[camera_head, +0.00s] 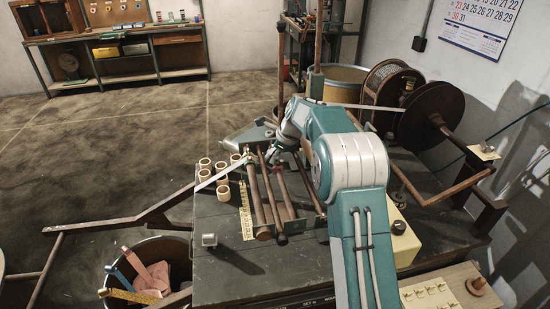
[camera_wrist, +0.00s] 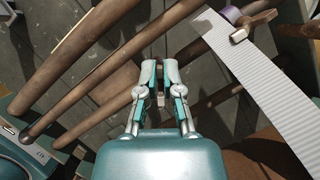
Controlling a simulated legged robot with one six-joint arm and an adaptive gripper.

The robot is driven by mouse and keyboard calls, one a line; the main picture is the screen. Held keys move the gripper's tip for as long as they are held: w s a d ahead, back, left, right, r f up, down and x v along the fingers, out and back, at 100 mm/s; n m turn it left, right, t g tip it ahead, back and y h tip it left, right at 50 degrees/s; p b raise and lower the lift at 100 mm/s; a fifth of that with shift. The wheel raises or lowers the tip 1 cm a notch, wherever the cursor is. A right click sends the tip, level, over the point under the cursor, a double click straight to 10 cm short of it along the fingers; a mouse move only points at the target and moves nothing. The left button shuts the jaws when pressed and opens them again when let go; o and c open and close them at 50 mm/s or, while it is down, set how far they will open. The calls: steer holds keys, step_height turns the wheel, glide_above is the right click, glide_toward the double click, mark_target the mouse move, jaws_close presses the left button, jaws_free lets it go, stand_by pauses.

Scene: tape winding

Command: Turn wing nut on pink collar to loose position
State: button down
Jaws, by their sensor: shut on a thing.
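My gripper (camera_wrist: 160,66) is closed on a small brown piece (camera_wrist: 160,94) beside a wooden rod (camera_wrist: 112,100) in the wrist view. The piece looks like a wing nut, but the fingers cover most of it. I cannot make out a pink collar there. A purple collar (camera_wrist: 232,14) with a brown wing nut (camera_wrist: 252,27) shows at the upper right of the wrist view, apart from my gripper. In the head view my gripper (camera_head: 274,157) is low over the winding frame's rods (camera_head: 269,198), partly hidden by my arm.
A pale ribbed tape (camera_wrist: 245,62) crosses the wrist view on the right. In the head view, several wooden rings (camera_head: 222,193) stand left of the rods on the dark bench (camera_head: 225,275). A large reel (camera_head: 430,115) is at the right, and a bin (camera_head: 160,255) stands at the lower left.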

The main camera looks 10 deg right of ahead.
steer(key=n+g, duration=0.1)
steer(key=n, duration=0.2)
steer(key=n+g, duration=0.1)
steer(key=n, duration=0.2)
steer(key=shift+s+y, duration=0.15)
steer(key=shift+y, duration=0.25)
steer(key=shift+n, duration=0.3)
steer(key=c, duration=0.8)
jaws_free()
steer(key=shift+w+v, duration=0.2)
steer(key=shift+v, duration=5.7)
steer(key=shift+r, duration=0.1)
